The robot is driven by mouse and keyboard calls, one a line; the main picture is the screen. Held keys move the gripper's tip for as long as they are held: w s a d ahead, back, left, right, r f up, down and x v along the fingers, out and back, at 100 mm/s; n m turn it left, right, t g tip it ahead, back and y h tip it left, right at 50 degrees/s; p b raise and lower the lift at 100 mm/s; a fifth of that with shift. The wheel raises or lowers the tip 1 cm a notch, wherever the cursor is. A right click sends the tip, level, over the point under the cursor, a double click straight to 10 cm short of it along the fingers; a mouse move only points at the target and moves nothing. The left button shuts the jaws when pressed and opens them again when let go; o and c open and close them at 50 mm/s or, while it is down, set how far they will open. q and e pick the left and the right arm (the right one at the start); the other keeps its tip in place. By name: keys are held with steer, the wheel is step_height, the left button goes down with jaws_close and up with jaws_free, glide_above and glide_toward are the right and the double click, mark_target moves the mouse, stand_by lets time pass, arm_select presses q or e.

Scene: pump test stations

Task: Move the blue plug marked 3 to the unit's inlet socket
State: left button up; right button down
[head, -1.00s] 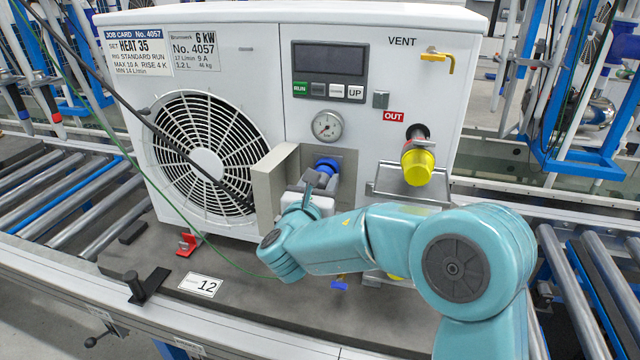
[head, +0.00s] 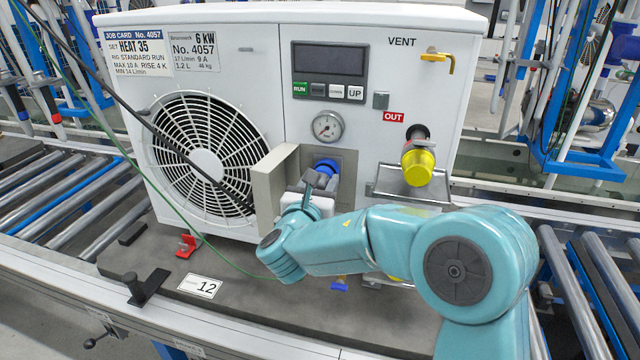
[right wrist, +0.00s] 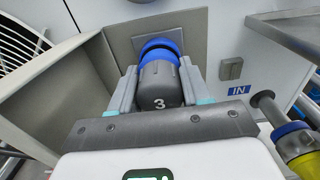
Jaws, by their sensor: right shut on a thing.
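The white pump unit (head: 350,30) stands on a dark plate. The plug marked 3 (right wrist: 160,85), a dark grey body with a blue collar, is between the fingers of my right gripper (right wrist: 158,88). In the head view my right gripper (head: 318,184) is at the recessed panel in the unit's front, and its blue ring (head: 327,167) shows there. The gripper is shut on the plug. In the right wrist view the blue collar lies against a grey square plate (right wrist: 160,35), beside a blue IN label (right wrist: 239,90). How deep the plug sits is hidden. My left gripper is not seen.
A grey bracket (head: 274,185) stands just left of the gripper. A yellow-capped outlet (head: 418,168) under the OUT label sticks out to the right, with a metal holder (head: 385,185) near it. A green cable and a dark cable cross the unit's front. Roller conveyors lie on both sides.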

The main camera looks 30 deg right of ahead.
steer(key=shift+w+d, duration=0.3)
steer(key=shift+d, duration=0.1)
steer(key=shift+c, duration=2.2)
jaws_free()
steer(key=v, duration=1.6)
steer(key=shift+a, duration=0.1)
